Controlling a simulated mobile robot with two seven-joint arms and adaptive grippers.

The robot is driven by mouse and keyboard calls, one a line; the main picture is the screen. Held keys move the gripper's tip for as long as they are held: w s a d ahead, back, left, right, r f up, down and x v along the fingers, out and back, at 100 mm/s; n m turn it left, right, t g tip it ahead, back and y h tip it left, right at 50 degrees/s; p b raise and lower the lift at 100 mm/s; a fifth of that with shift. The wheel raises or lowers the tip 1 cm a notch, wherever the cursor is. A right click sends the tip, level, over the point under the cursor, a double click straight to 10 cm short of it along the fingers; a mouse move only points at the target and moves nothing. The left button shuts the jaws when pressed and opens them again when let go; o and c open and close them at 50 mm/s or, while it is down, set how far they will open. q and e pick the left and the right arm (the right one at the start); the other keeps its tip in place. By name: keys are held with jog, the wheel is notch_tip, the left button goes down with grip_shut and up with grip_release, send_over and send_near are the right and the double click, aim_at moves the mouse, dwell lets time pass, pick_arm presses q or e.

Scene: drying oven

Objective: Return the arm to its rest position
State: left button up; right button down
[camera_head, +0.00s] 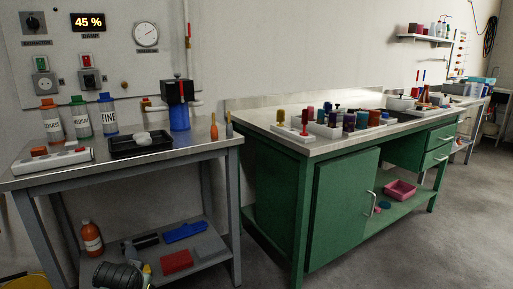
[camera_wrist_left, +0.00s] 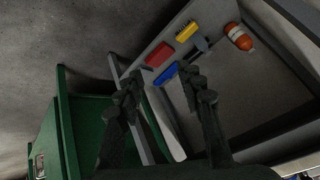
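My left gripper (camera_wrist_left: 162,88) shows in the left wrist view with its two dark fingers spread apart and nothing between them. Beyond the fingers are the steel bench's lower shelf (camera_wrist_left: 172,38) and the green bench (camera_wrist_left: 72,125). My right gripper is in neither view.
The steel bench (camera_head: 205,147) carries labelled bottles, a black tray (camera_head: 140,145) and a blue-and-black device (camera_head: 179,105). Floor right of the green bench (camera_head: 338,205) is clear.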

pick_arm(q)
jog(key=s+d+f+g, duration=0.1)
jog(key=s+f+g, duration=0.1)
jog(key=s+f, duration=0.8)
jog(key=s+d+f+g+h, duration=0.1)
jog(key=s+d+f+g, duration=0.1)
jog(key=s+f, duration=0.8)
jog(key=s, duration=0.8)
jog(key=shift+d+m, duration=0.2)
jog(key=shift+m, duration=0.1)
